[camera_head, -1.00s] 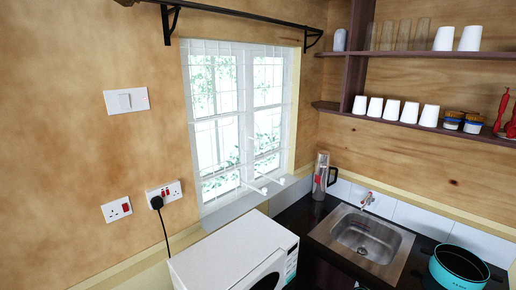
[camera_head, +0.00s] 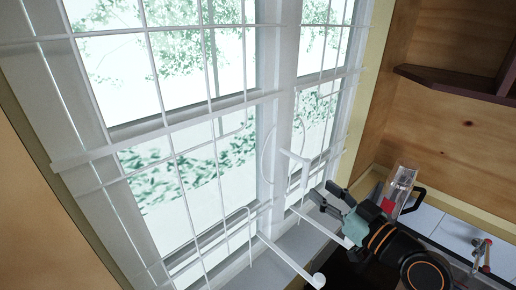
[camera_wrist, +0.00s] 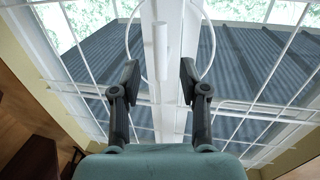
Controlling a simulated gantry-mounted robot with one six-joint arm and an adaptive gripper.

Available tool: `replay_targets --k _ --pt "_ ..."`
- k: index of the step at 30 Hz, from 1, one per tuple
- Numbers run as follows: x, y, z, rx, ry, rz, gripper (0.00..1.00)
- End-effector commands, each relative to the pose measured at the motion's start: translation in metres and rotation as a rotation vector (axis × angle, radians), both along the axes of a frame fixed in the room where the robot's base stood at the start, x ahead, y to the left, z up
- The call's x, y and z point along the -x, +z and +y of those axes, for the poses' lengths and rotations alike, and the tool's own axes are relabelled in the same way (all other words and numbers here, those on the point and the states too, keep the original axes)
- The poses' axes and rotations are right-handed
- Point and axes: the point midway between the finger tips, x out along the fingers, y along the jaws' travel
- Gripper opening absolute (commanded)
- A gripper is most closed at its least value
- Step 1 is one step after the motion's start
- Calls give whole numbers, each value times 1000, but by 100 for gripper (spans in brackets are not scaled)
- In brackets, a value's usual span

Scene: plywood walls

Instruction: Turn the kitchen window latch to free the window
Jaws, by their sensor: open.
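The white-framed kitchen window (camera_head: 190,125) fills much of the head view, behind thin white bars. A small white latch handle (camera_head: 295,157) is at its central post, and it appears as a short upright white bar in the wrist view (camera_wrist: 161,40). My gripper (camera_head: 326,195) is just below and right of the latch in the head view. In the wrist view my gripper (camera_wrist: 160,82) is open and empty, its fingers apart on either side of the post, with the handle beyond the tips. I see no contact with the latch.
Two white window stays jut inward low on the window, the left one (camera_head: 288,260) knobbed and the right one (camera_head: 318,226) beside my gripper. A flask (camera_head: 400,190) stands behind my wrist, near a tap (camera_head: 483,253). A dark shelf (camera_head: 450,82) is at upper right.

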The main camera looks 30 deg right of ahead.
Motion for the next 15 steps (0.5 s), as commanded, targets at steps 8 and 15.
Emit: replay_targets --k 8,15 --pt "-10 4 -4 -2 0 -9 44" --pt "-55 5 -1 -2 1 -7 44"
